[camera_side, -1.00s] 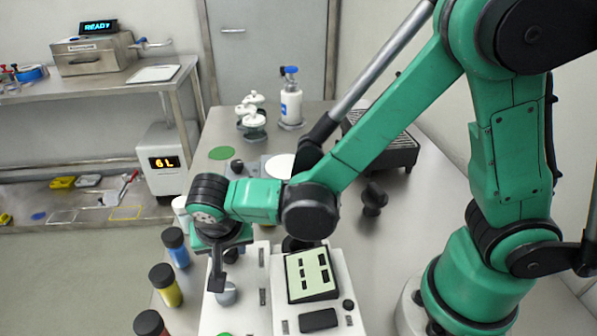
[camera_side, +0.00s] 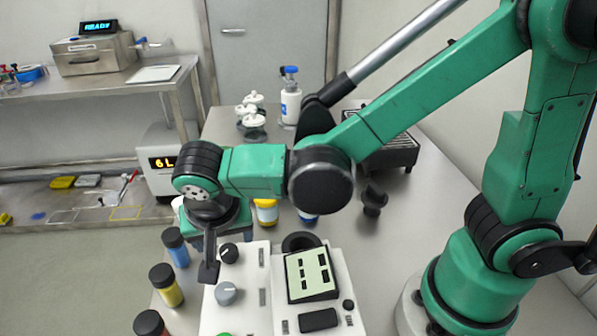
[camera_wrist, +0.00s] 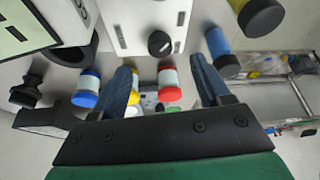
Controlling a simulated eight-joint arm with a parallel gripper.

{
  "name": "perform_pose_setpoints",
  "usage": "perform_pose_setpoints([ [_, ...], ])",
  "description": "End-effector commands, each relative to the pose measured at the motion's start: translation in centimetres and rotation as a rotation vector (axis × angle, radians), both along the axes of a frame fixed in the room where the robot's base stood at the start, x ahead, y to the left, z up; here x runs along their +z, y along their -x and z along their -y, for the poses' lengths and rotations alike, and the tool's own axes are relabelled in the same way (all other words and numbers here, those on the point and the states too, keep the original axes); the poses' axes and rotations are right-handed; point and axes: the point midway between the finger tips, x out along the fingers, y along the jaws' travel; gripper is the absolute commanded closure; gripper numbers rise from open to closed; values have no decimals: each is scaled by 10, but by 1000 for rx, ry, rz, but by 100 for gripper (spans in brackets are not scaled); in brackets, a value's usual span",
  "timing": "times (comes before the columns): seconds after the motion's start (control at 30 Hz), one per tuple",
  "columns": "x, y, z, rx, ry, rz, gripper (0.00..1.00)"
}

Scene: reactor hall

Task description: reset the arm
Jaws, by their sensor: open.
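My gripper (camera_side: 209,262) hangs at the end of my green arm, above the left edge of the white console (camera_side: 240,316) in the side view. In the wrist view my gripper (camera_wrist: 162,75) has its two dark blue-grey fingers spread wide, with nothing held between them. A red jar (camera_wrist: 169,88) and part of a yellow jar show beyond the gap. A black knob (camera_side: 228,252) and a grey knob (camera_side: 226,293) on the console stand just right of the visible finger in the side view, apparently clear of it.
A second white device with a pale green screen (camera_side: 310,274) stands right of the console. Blue (camera_side: 175,247) and yellow (camera_side: 166,285) vials line the bench's left edge. A black plunger-shaped object (camera_side: 374,200) and white bottle (camera_side: 291,104) stand behind. Bare bench lies at right.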

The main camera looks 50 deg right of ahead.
Motion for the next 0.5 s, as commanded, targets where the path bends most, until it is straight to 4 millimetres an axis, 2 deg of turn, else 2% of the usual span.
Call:
perform_pose_setpoints([
  [0.37,5,2,-1,0,0,0,30],
  [0.5,10,2,8,32,-9,-6,30],
])
